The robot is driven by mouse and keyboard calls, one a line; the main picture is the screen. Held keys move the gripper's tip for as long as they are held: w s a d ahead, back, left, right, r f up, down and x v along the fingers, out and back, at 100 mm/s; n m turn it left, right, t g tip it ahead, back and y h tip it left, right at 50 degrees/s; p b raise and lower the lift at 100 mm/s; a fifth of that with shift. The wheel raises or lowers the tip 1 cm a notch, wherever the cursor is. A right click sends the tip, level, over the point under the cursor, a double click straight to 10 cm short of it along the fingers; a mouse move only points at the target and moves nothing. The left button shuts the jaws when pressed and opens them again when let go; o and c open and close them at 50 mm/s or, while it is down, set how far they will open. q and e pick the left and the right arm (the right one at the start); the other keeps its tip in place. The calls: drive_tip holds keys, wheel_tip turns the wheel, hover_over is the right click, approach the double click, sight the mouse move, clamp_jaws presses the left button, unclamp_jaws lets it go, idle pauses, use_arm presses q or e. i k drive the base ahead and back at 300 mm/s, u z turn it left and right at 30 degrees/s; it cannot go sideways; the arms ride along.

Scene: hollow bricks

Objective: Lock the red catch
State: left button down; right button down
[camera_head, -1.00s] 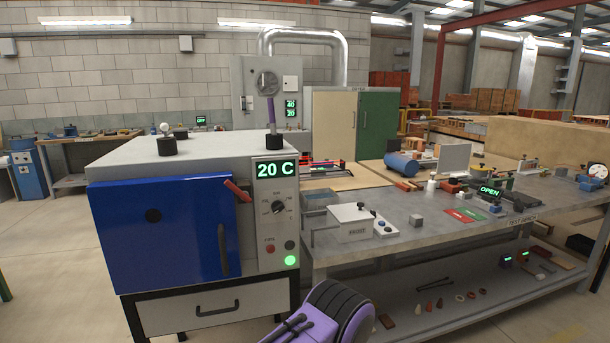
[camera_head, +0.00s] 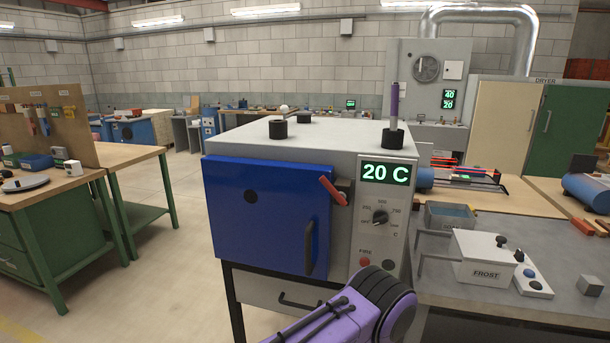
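The red catch (camera_head: 333,190) is a short red lever at the upper right edge of the blue door (camera_head: 262,215). It slants from upper left to lower right, its lower end by a small dark block on the grey kiln (camera_head: 340,150) front. The blue door looks closed, with a dark upright handle (camera_head: 309,247) at its right side. Neither gripper is in view. A purple and black link of my arm shows at the bottom, in front of the kiln's lower part, hiding part of it.
The kiln display reads 20 C, above a dial (camera_head: 380,217). A grey bench (camera_head: 470,295) with a box marked FROST (camera_head: 483,258) stands close on the right. A green-legged workbench (camera_head: 85,190) is at the left. Open floor (camera_head: 160,265) lies between it and the kiln.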

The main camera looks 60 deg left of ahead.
sight(341, 196)
drive_tip(key=u, duration=0.45)
drive_tip(key=i, duration=0.35)
drive_tip(key=u, duration=0.4)
